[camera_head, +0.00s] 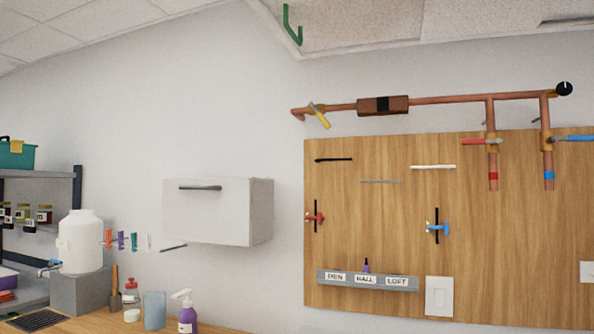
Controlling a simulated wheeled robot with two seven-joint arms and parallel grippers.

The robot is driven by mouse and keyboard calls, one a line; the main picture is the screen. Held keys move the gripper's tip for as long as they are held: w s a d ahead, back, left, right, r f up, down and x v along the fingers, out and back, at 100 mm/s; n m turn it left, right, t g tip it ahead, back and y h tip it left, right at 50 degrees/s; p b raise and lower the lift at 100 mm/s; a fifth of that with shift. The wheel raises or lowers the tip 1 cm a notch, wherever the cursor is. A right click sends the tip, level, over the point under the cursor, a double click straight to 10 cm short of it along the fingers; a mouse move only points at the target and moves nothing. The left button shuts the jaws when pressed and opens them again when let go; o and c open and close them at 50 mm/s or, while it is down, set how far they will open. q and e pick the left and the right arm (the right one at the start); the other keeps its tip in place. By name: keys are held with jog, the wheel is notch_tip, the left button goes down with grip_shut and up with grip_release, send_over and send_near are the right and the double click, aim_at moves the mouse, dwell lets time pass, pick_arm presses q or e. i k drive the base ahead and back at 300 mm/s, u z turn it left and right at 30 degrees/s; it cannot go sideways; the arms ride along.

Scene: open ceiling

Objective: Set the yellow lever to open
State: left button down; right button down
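The yellow lever (321,118) sits near the left end of the copper pipe (450,99) that runs along the wall above the wooden board. It slants down and to the right from its pivot on the pipe, at an angle to the pipe and not in line with it. Neither of my grippers shows in the head view.
A red lever (478,142) and a blue lever (575,138) sit on vertical pipe branches to the right. Below is the wooden board (380,230) with small valves. A white cabinet (205,215) juts out left of it. A counter with bottles is at lower left.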

aim_at(324, 121)
jog(key=u, duration=0.45)
jog(key=k, duration=0.95)
jog(key=z, duration=0.8)
jog(key=i, duration=1.6)
jog(key=u, duration=0.6)
